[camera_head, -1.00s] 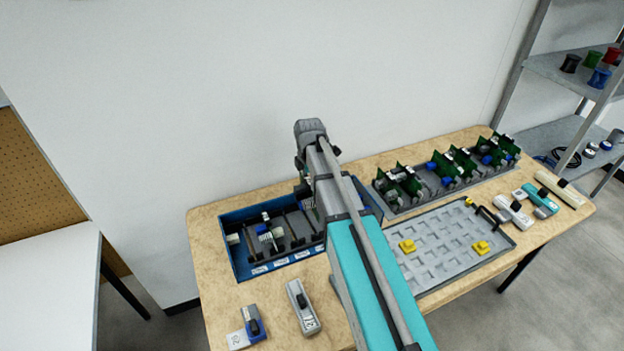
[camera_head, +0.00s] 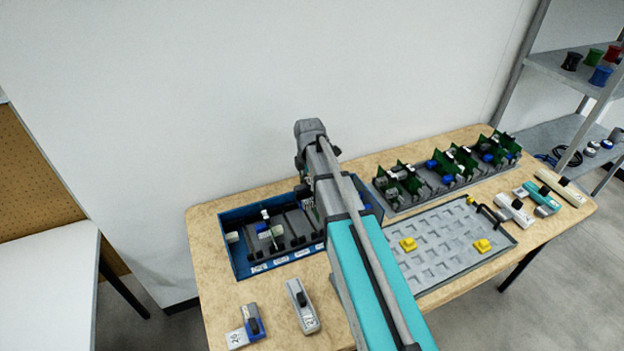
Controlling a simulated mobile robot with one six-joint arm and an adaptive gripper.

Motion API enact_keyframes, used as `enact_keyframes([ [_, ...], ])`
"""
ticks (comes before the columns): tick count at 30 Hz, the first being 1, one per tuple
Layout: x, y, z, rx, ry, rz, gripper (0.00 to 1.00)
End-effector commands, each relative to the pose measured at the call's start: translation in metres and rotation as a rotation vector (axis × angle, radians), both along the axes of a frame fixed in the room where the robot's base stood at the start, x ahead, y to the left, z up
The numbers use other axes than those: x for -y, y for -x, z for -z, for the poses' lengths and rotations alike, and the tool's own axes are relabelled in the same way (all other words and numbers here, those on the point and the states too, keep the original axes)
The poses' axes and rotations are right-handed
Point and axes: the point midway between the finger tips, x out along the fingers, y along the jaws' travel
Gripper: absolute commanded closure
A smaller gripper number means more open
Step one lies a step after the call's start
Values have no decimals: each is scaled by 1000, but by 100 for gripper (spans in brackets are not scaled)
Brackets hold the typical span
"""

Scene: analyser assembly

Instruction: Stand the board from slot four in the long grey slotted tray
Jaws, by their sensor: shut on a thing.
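The blue slotted box (camera_head: 235,262) with white labels on its front stands at the left of the table. It holds dark dividers and several small parts. My gripper (camera_head: 304,192) is over the right part of this box, mostly hidden behind my own arm. It is shut on the board, which I can hardly make out; a small pale and blue patch shows just below the fingers. The long grey slotted tray (camera_head: 400,207) lies at the back right. Several green boards (camera_head: 441,166) stand upright in it, with gaps between groups.
Small devices (camera_head: 303,305) lie at the front left, and others (camera_head: 515,211) at the right. A shelf (camera_head: 575,75) stands at the right. The wall is close behind the table.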

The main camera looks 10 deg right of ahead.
Motion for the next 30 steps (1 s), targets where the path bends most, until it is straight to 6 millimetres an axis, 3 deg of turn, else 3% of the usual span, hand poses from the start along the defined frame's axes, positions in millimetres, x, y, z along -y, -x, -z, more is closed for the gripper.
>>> enact_keyframes([
  [30, 0, 0, 11, 0, 0, 0, 64],
])
